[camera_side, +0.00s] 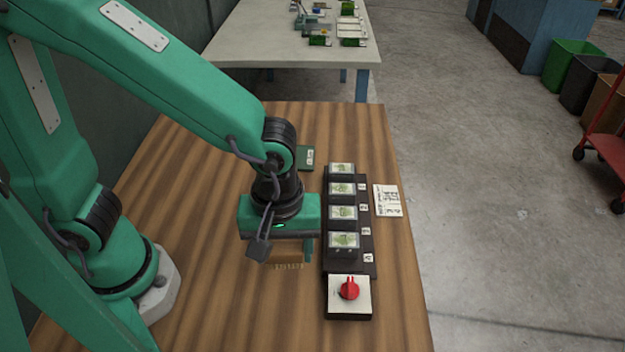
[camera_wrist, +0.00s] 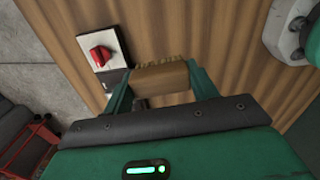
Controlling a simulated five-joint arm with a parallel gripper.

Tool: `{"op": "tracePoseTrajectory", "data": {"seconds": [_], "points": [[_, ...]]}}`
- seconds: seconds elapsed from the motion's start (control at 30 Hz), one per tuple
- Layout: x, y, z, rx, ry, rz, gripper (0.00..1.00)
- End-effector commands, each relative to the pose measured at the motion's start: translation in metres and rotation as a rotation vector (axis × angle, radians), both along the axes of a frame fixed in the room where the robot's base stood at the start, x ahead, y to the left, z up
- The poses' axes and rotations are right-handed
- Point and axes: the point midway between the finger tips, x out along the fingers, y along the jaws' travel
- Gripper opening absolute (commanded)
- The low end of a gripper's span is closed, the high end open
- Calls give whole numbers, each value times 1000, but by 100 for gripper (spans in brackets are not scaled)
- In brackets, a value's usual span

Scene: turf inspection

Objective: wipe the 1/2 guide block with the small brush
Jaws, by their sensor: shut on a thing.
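My gripper (camera_side: 284,252) is shut on a small wooden brush (camera_side: 288,265), which has a row of short bristles. In the wrist view the brush (camera_wrist: 160,79) spans the gap between the two green fingers of my gripper (camera_wrist: 160,88). The brush is left of the black rack, near its front end; whether it touches the table I cannot tell. The black rack (camera_side: 364,246) carries several blocks with clear tops and green patches, such as the nearest block (camera_side: 343,240). Small labels stand beside them, too small to read, so I cannot tell which is the 1/2 guide block.
A red knob (camera_side: 349,288) on a white-topped box stands at the rack's front end. A dark green labelled piece (camera_side: 306,158) lies behind my gripper. A printed card (camera_side: 387,201) lies right of the rack. The wooden table (camera_side: 215,315) is clear at front left.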

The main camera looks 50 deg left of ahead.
Motion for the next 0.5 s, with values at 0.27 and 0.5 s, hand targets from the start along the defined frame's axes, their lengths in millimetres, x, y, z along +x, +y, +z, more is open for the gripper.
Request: {"op": "tracePoseTrajectory", "data": {"seconds": [0.27, 0.5], "points": [[72, 5, 13, 0, 0, 167, 40], [141, 27, 24, 0, 0, 327, 40]]}}
